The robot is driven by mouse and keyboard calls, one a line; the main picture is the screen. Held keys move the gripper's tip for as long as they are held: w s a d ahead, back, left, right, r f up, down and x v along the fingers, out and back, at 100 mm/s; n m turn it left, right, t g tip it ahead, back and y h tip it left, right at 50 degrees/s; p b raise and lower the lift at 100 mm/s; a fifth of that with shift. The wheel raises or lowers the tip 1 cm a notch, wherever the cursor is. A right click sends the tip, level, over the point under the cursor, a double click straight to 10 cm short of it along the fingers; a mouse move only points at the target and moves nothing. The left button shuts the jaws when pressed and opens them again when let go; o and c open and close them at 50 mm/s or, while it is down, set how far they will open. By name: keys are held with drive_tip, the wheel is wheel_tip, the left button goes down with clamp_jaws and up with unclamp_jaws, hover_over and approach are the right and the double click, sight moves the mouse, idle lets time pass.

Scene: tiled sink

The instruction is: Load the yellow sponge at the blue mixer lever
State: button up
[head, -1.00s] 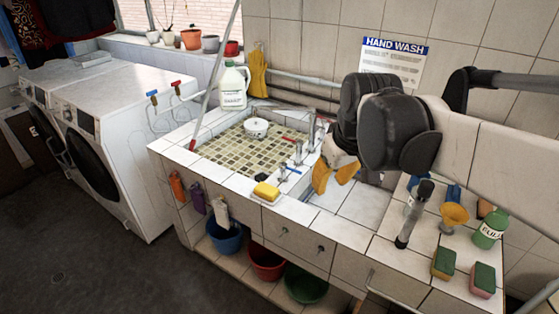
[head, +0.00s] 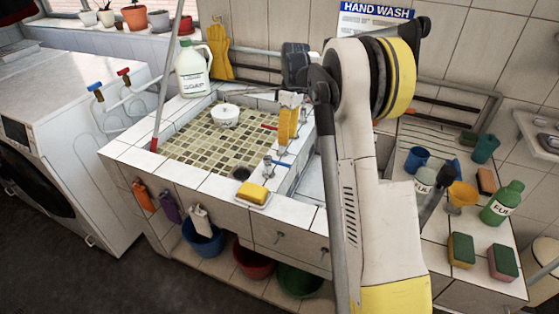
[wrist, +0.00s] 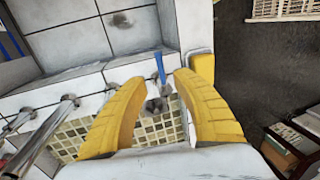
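The yellow sponge (head: 252,194) lies on a small white dish at the front rim of the tiled sink in the head view. In the wrist view the sponge (wrist: 203,66) shows beside the right finger, partly hidden by it. The blue mixer lever (head: 284,165) is right of and behind the sponge, on the sink's right rim. In the wrist view the lever (wrist: 160,67) shows between the yellow fingertips. My gripper (head: 288,125) points down above the lever area. In the wrist view my gripper (wrist: 162,80) is open with nothing between its fingers.
A white pot (head: 225,116) sits in the basin. A soap jug (head: 193,70) stands at the back left rim. A green bottle (head: 502,205), a yellow funnel (head: 462,194) and two more sponges are on the right counter. A drain hole (head: 240,173) is behind the yellow sponge.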

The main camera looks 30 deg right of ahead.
sight(278, 163)
drive_tip(key=f+b, duration=0.1)
drive_tip(key=f, duration=0.2)
drive_tip(key=a+f+b, duration=0.1)
drive_tip(key=f, duration=0.2)
drive_tip(key=s+f+b, duration=0.1)
drive_tip(key=f, duration=0.2)
drive_tip(key=shift+a, duration=0.2)
drive_tip(key=shift+s, duration=0.1)
clamp_jaws()
